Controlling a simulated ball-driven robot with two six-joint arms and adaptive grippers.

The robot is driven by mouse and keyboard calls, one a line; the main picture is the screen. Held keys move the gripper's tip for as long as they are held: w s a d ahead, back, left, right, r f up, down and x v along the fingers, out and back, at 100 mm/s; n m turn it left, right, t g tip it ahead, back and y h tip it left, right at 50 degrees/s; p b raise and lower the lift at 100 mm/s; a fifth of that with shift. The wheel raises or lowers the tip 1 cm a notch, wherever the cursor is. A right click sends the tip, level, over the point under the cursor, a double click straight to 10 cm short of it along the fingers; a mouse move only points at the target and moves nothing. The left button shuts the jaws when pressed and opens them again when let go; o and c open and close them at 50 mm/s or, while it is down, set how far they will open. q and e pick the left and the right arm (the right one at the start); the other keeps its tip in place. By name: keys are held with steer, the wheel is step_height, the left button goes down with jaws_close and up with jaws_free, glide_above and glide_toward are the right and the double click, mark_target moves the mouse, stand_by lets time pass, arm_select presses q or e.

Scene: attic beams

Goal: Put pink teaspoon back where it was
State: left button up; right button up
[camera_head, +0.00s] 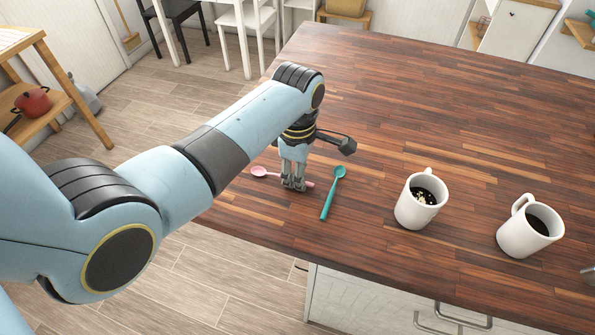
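The pink teaspoon (260,171) lies on the wooden table near its left front edge. Its bowl points left, and its handle passes beneath or between my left gripper's fingers, with the handle's end showing just to their right. My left gripper (294,186) points down at the handle with its fingertips close together, at or very near the tabletop. The fingers hide the middle of the handle, so I cannot tell whether they grip it. A teal teaspoon (331,192) lies just right of the gripper, apart from it. My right gripper does not show clearly.
Two white mugs with dark contents stand on the right, the nearer-left mug (407,211) and the far-right mug (514,238). A small grey object (588,272) is cut off at the right edge. The table's (430,110) back and middle are clear.

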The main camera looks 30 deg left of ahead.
arm_select(q)
steer(key=shift+o, duration=1)
steer(key=shift+w, duration=0.15)
steer(key=shift+o, duration=0.3)
step_height(320, 180, up, 12)
steer(key=shift+r+b, duration=0.25)
steer(key=shift+b, duration=0.1)
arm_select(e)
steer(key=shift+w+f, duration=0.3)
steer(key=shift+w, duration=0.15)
arm_select(q)
steer(key=shift+a, duration=0.1)
